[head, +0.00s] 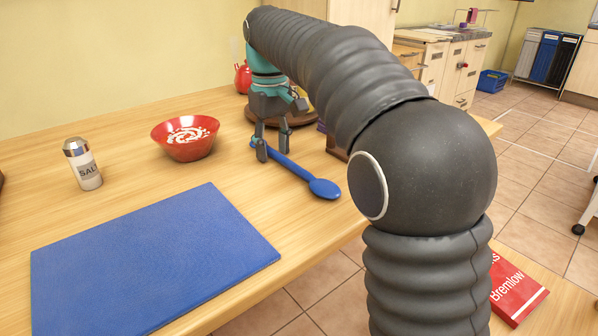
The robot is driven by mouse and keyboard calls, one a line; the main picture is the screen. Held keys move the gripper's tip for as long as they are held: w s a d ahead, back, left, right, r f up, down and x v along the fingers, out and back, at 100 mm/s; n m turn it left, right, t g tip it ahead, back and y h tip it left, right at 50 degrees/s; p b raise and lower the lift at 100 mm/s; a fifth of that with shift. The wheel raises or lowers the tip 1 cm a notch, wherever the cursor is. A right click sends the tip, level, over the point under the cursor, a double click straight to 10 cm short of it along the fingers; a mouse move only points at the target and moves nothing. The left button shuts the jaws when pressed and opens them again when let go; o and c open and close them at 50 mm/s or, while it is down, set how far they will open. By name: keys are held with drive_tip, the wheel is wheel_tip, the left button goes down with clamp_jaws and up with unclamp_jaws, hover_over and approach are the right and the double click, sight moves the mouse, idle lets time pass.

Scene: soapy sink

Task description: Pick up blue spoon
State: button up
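The blue spoon (323,188) lies on the wooden table, its bowl toward the lower right and its handle running up and left to my gripper. My gripper (273,151) points down over the handle's far part, with its two fingers apart and low on either side of the handle. A small piece of the handle's end shows to the left of the near finger. That finger hides part of the handle. I see a gap between the fingers and no clear grip on the spoon.
A red bowl with white bits (186,138) stands left of my gripper, with a salt shaker (83,164) farther left. A blue board (150,262) lies in front. A round wooden board (296,120) is behind the gripper. The table's edge runs close to the spoon's bowl.

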clamp_jaws()
drive_tip(key=shift+r, duration=0.15)
